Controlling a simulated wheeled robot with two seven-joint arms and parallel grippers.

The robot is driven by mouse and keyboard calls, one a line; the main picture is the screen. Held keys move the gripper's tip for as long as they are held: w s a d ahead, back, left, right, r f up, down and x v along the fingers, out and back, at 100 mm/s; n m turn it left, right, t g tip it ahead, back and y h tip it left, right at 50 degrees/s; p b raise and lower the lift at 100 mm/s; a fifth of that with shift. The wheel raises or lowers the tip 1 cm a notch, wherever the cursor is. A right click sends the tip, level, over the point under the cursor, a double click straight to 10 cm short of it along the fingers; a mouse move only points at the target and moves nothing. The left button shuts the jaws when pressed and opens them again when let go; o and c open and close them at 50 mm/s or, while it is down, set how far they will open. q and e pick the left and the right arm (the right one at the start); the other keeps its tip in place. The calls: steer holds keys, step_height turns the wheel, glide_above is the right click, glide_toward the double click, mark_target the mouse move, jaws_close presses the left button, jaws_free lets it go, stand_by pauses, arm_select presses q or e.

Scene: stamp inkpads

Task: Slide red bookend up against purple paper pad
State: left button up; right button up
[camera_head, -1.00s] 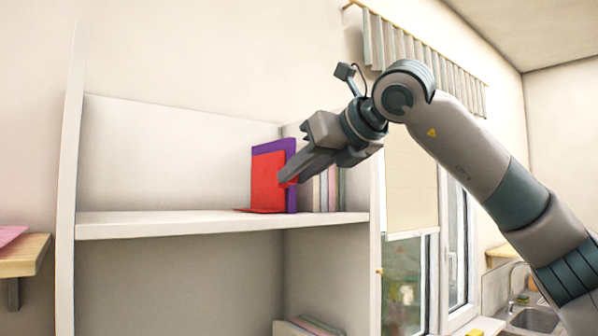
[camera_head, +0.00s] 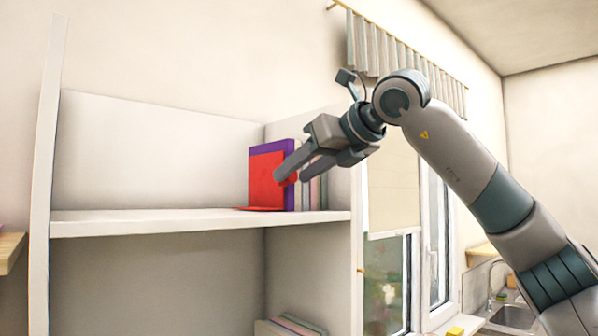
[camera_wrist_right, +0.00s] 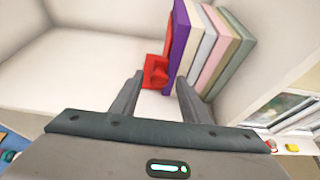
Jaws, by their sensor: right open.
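The red bookend (camera_head: 266,182) stands upright on the white shelf, its flat foot on the board. The purple paper pad (camera_head: 290,150) stands behind it and shows along its top and right side. My right gripper (camera_head: 290,178) is open at the bookend's right edge, its fingers apart. In the right wrist view the bookend (camera_wrist_right: 154,72) shows beyond the gap between the fingertips (camera_wrist_right: 160,82), with the pad (camera_wrist_right: 180,45) on its right. Whether bookend and pad touch is unclear. My left gripper is out of view.
Several thin pale books (camera_wrist_right: 222,55) stand right of the pad, near the shelf's right wall. The white shelf board (camera_head: 150,222) is bare to the left. More books (camera_head: 290,325) lie on the level below. A window is at the right.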

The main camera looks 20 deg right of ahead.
steer(key=shift+s, duration=0.1)
steer(key=shift+s+d+r+b, duration=0.2)
steer(key=shift+s+b, duration=0.15)
steer(key=shift+s, duration=0.1)
steer(key=b+v, duration=0.5)
steer(key=v, duration=1.1)
steer(key=shift+r, duration=0.15)
steer(key=shift+d, duration=0.1)
